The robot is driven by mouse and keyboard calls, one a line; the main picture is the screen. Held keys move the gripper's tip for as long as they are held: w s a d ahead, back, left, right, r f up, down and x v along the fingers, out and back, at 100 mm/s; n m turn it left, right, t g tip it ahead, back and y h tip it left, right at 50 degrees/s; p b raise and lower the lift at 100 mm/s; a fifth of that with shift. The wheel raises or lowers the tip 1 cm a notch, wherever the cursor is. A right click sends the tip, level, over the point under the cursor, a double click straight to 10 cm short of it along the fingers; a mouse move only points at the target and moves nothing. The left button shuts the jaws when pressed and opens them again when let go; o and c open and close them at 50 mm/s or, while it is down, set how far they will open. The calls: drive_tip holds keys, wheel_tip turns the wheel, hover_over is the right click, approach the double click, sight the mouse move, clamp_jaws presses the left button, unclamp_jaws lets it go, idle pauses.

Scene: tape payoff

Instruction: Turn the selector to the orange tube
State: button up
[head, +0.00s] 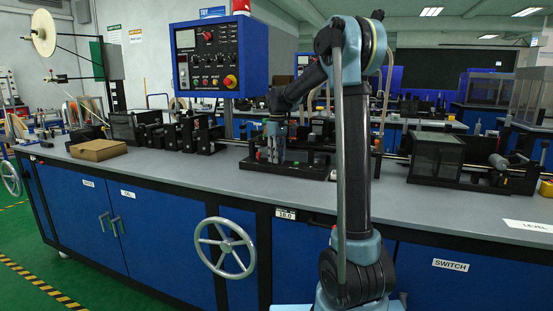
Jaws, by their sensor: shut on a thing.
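My gripper (272,155) points down at the black bench fixture (312,172) in the middle of the bench, left of my upright arm. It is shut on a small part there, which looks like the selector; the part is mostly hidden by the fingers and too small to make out. I cannot tell which way the selector points. No orange tube can be made out; my arm hides part of the fixture's right side.
The long grey bench (150,172) has blue cabinets and a handwheel (224,248) on its front. A blue control box (221,58) stands behind the fixture. A cardboard tray (98,150) lies at the left. A dark clear-walled box (436,157) stands at the right.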

drive_tip(key=shift+w+r+n, duration=0.1)
drive_tip(key=shift+w+n, duration=0.1)
drive_tip(key=shift+n, duration=0.7)
drive_tip(key=o, duration=1.1)
drive_tip(key=shift+s, duration=0.1)
wheel_tip(320, 180, up, 12)
drive_tip(key=shift+d+f, duration=0.1)
